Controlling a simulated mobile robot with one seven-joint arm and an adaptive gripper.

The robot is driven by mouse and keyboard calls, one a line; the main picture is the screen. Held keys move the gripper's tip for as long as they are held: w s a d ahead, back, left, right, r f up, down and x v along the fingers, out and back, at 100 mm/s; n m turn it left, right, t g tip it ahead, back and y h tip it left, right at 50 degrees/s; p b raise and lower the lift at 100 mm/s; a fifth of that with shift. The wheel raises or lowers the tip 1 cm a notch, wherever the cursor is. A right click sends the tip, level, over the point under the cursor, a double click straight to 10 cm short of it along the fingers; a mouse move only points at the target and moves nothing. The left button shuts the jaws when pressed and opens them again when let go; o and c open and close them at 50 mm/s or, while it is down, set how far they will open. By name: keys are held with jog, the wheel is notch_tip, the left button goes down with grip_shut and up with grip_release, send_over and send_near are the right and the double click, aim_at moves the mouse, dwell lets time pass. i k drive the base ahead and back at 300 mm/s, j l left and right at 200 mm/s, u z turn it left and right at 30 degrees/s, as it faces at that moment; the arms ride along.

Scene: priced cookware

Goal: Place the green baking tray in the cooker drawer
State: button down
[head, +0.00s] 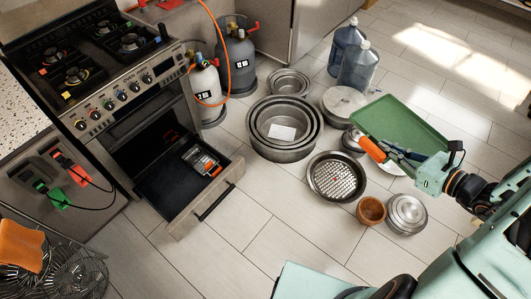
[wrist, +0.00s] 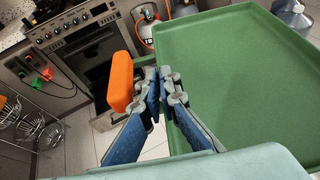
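The green baking tray (head: 405,122) is held up above the floor at the right in the head view. It fills the right of the wrist view (wrist: 240,75). My gripper (head: 386,150) is shut on the tray's near left rim; its fingertips (wrist: 163,78) meet at that edge in the wrist view. An orange block (wrist: 120,82) shows beside the left finger; I cannot tell what it is attached to. The cooker drawer (head: 212,204) is pulled open at the cooker's base, left of the tray and apart from it. A small grey-and-orange item (head: 202,160) lies inside the drawer.
Gas cylinders (head: 206,90) stand beside the cooker (head: 125,90). Floor before the drawer is clear.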

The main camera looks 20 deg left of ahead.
aim_at(173, 191)
jog(key=j+u, duration=0.15)
jog(key=j, duration=0.55)
jog(key=i+j+u, duration=0.2)
jog(key=j, duration=1.05)
jog(key=i+j, duration=0.1)
jog(key=j, duration=0.45)
